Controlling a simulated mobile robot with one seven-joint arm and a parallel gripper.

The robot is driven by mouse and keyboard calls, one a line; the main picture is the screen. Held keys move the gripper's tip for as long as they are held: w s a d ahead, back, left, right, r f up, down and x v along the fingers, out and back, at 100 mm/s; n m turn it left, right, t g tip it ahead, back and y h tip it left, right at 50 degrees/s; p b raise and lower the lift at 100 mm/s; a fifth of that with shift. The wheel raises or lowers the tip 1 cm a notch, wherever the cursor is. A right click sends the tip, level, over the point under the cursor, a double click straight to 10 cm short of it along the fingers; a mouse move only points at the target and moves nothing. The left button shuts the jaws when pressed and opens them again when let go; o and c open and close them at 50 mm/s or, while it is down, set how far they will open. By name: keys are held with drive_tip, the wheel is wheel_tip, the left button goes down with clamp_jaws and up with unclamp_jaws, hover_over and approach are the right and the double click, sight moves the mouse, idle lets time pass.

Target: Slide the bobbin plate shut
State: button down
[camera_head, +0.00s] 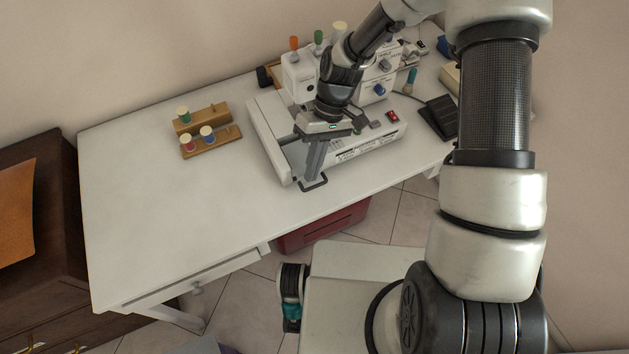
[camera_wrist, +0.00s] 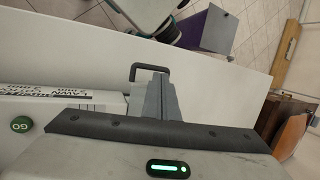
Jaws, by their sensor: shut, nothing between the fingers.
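The white sewing machine (camera_head: 372,137) stands on the table. A dark U-shaped handle (camera_head: 314,184), which looks like the bobbin plate's pull, sticks out beyond the machine's front edge near its left end. It also shows in the wrist view (camera_wrist: 150,68). The plate itself is mostly hidden by my gripper, so how far it is open is unclear. My gripper (camera_head: 312,172) points down over the machine's left part, its grey fingers together and empty. In the wrist view the fingertips (camera_wrist: 153,78) appear close to the handle; I cannot tell whether they touch.
Wooden racks (camera_head: 212,141) with thread spools stand left of the machine. A black pedal (camera_head: 440,117) lies at right. A green GO button (camera_wrist: 21,124) is on the machine. The white table (camera_head: 170,210) is clear at left and front. A red bin (camera_head: 322,228) is below.

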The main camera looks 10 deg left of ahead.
idle(0.3)
drive_tip(key=shift+s+a+r+p, duration=0.1)
drive_tip(key=shift+s+r+p, duration=0.05)
drive_tip(key=shift+r+p, duration=2.35)
drive_tip(key=shift+r+b, duration=0.45)
drive_tip(key=shift+b, duration=0.05)
